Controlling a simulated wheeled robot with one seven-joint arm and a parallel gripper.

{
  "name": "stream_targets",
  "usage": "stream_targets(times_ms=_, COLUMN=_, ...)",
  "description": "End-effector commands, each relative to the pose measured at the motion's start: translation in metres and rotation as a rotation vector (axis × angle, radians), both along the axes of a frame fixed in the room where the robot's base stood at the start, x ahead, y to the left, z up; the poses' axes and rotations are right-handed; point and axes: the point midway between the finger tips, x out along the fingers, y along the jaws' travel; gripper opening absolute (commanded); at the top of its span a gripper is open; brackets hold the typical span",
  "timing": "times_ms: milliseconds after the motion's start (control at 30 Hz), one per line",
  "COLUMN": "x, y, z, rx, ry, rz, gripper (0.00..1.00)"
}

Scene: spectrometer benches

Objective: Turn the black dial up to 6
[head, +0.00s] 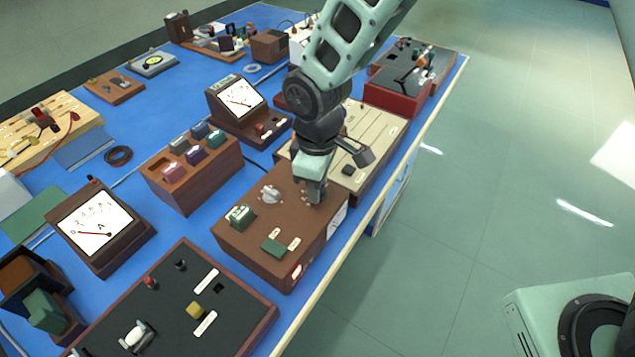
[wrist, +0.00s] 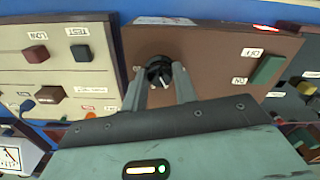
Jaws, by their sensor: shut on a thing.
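The brown box (head: 255,232) stands on the blue bench near its right edge. In the wrist view the black dial (wrist: 157,63) sits on the brown panel (wrist: 205,55). My gripper (wrist: 160,82) has one finger on each side of the dial and is shut on it. In the head view my gripper (head: 314,196) reaches down onto the far right part of the box and hides the dial. The dial's numbers and pointer cannot be read.
The brown box also carries a silver knob (head: 270,195), a green block (head: 241,217) and a green switch (head: 273,247) with ON and OFF labels. A cream panel (head: 375,125) stands close behind. A black panel box (head: 240,305) lies in front.

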Motion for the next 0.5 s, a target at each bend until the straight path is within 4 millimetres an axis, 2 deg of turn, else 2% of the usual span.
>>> stream_targets(times_ms=500, x=0.0001, y=0.0006, z=0.0014, rx=0.000, ry=-0.001, rz=-0.476, gripper=0.06)
